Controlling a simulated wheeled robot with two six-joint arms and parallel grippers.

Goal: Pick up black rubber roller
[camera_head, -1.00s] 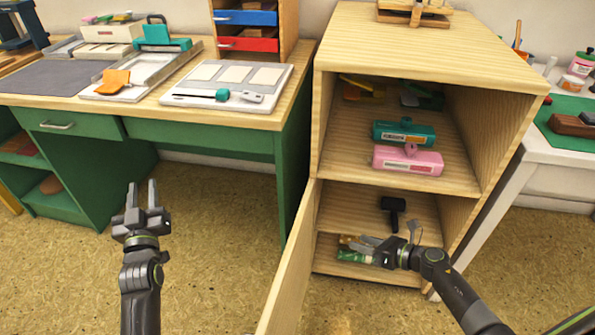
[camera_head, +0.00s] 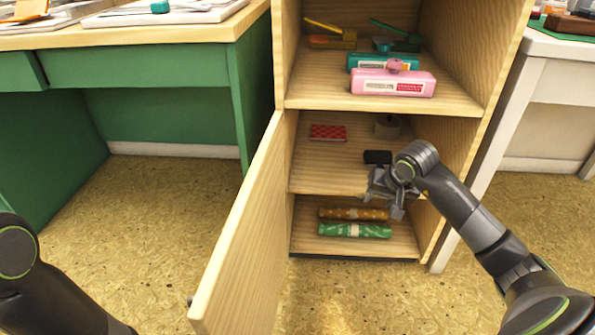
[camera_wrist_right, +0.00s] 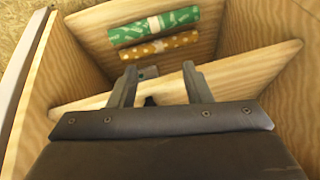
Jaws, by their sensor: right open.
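The black rubber roller (camera_head: 378,157) lies on the middle shelf of the wooden cabinet, partly hidden behind my right gripper. My right gripper (camera_head: 385,197) is open at the front of that shelf, just in front of the roller. In the right wrist view, its two fingers (camera_wrist_right: 161,78) stand apart. A small dark piece (camera_wrist_right: 149,101) shows between them, perhaps part of the roller; I cannot tell whether they touch it. My left gripper is outside the view; only part of my left arm shows at the lower left.
The cabinet door (camera_head: 240,235) stands open on the left. A red patterned block (camera_head: 328,132) and a brown round item (camera_head: 387,126) sit deeper on the same shelf. Orange (camera_head: 353,213) and green (camera_head: 354,230) rolls lie below.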

